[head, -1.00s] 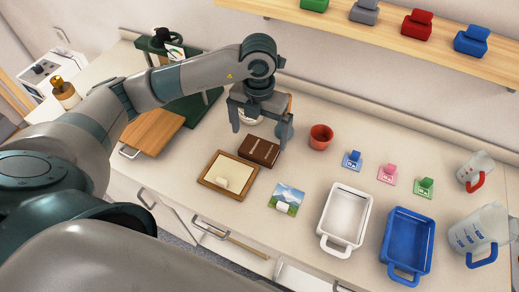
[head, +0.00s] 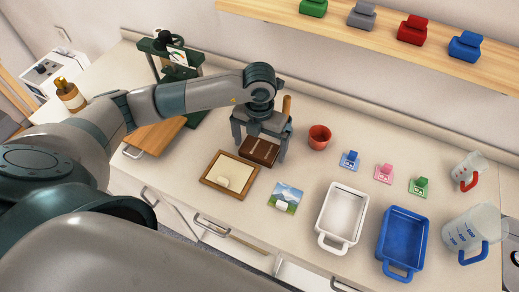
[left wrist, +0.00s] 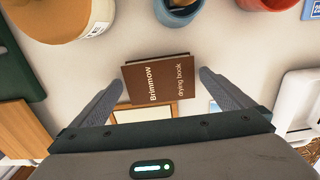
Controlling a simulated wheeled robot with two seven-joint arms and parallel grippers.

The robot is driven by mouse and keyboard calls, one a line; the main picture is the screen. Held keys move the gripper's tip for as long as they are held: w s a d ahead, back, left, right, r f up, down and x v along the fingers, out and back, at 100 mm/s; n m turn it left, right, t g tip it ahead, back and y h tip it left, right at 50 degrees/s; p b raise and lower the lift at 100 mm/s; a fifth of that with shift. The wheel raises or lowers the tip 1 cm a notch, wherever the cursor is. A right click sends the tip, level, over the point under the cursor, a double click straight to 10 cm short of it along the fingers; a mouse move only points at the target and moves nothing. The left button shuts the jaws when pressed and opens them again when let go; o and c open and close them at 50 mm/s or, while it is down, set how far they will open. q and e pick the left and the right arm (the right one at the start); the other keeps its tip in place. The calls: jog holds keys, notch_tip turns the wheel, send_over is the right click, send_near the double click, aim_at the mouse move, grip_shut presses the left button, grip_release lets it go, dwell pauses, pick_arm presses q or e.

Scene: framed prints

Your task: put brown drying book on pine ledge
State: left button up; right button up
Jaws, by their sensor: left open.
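The brown drying book (head: 261,149) lies flat on the counter behind a wood-framed panel. In the left wrist view the book (left wrist: 160,88) shows its cover, lettered "Brimmow drying book". My left gripper (head: 259,152) is open and empty, its fingers reaching down on either side of the book. In the left wrist view the left gripper (left wrist: 162,80) has one finger off each end of the book, with gaps. The pine ledge (head: 385,38) is the wall shelf at upper right, bearing green, grey, red and blue blocks. My right gripper is not in view.
A red cup (head: 319,137) stands right of my left gripper. The wood-framed panel (head: 208,178) and a landscape print (head: 286,197) lie in front. White (head: 341,218) and blue (head: 402,243) trays and measuring jugs (head: 470,232) fill the right. A green press (head: 170,55) stands left.

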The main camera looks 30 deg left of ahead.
aim_at(261, 148)
pick_arm(q)
jog(key=shift+c, duration=0.3)
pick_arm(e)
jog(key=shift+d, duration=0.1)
pick_arm(q)
jog(key=c, duration=1.3)
jog(key=shift+r, duration=0.2)
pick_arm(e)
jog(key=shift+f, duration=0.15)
pick_arm(q)
jog(key=shift+r, duration=0.25)
jog(key=r+b, duration=0.2)
jog(key=r, duration=0.1)
jog(key=shift+d+r, duration=0.15)
jog(key=shift+d, duration=0.05)
jog(key=s+d+r+b, duration=0.2)
jog(key=d+r, duration=0.5)
jog(key=d, duration=0.4)
jog(key=shift+s, duration=0.15)
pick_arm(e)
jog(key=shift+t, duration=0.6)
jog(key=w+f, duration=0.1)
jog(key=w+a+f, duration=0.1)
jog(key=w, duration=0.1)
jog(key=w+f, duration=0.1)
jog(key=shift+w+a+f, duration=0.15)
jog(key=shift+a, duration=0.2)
